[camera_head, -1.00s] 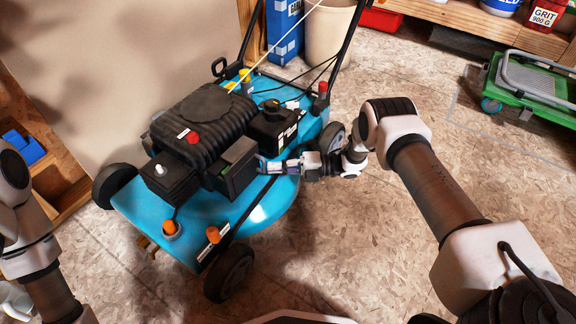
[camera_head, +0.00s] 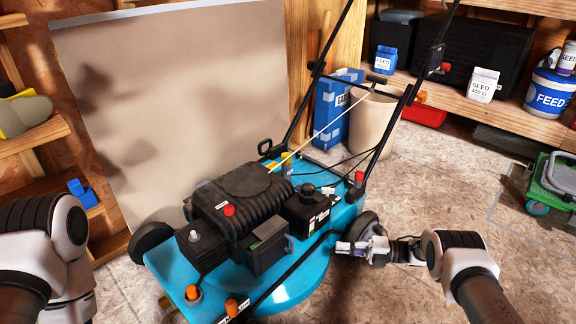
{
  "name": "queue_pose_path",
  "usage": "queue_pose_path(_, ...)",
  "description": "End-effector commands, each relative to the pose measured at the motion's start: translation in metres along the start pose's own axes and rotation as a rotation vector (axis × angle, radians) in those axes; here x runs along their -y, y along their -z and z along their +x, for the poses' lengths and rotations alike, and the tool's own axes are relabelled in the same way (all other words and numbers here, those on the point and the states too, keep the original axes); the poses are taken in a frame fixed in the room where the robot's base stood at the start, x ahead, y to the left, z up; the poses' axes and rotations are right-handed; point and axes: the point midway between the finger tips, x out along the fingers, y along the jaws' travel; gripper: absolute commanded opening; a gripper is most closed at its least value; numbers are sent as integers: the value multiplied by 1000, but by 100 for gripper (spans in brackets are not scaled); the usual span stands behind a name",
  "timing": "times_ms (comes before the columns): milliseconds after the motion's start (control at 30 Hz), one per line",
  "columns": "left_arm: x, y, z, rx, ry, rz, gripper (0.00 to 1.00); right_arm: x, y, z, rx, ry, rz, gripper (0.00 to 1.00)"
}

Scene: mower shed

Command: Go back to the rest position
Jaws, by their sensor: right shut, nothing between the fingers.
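My right gripper (camera_head: 346,247) is shut and empty. In the head view it is at the right side of the blue lawn mower (camera_head: 285,285), near its rear wheel (camera_head: 368,222). I cannot tell whether it touches the mower. My left arm (camera_head: 45,245) shows at the lower left, but its gripper is out of the picture. The mower has a black engine (camera_head: 240,205) on its deck and a handle (camera_head: 385,140) rising toward the back.
A large beige board (camera_head: 170,100) leans behind the mower. A beige bin (camera_head: 372,125) and a blue box (camera_head: 335,108) stand behind the handle. Shelves hold a feed bucket (camera_head: 550,92) at the back right.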

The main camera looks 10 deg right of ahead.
Motion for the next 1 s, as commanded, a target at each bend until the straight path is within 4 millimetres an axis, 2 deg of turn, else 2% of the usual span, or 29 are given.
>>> queue_pose_path(67, 0, 0, -3, 0, 0, 0, 50, -7, -2, 1, 0, -3, -8, 0)
queue_pose_path(167, 0, 0, -10, 0, 0, 0, 50, -32, -9, 11, -11, -14, -34, 0)
queue_pose_path(233, 0, 0, -18, 1, 0, 0, 50, -58, -13, 26, -29, -27, -56, 0)
queue_pose_path(300, 0, 0, -30, 1, 0, 0, 50, -85, -5, 50, -44, -58, -21, 0)
queue_pose_path(400, 0, 0, -42, 1, 0, 1, 50, -107, 6, 80, 26, -112, 101, 0)
queue_pose_path(533, -1, -1, -56, 2, 0, 2, 50, -113, 18, 106, 197, -123, 354, 0)
queue_pose_path(633, -1, -1, -67, 3, 0, 3, 50, -99, 40, 114, 392, -79, 646, 0)
queue_pose_path(667, -1, -1, -70, 3, 0, 3, 50, -90, 50, 112, 464, -55, 750, 0)
queue_pose_path(767, -1, -1, -80, 4, 0, 4, 50, -52, 107, 85, 762, 62, 1137, 0)
queue_pose_path(800, -1, -1, -82, 4, 0, 4, 50, -36, 137, 67, 893, 114, 1282, 0)
queue_pose_path(900, -1, -1, -82, 4, 0, 5, 50, -10, 201, 23, 1166, 213, 1538, 0)
queue_pose_path(1000, -1, -1, -82, 4, 0, 6, 50, 3, 256, -14, 1391, 282, 1709, 0)
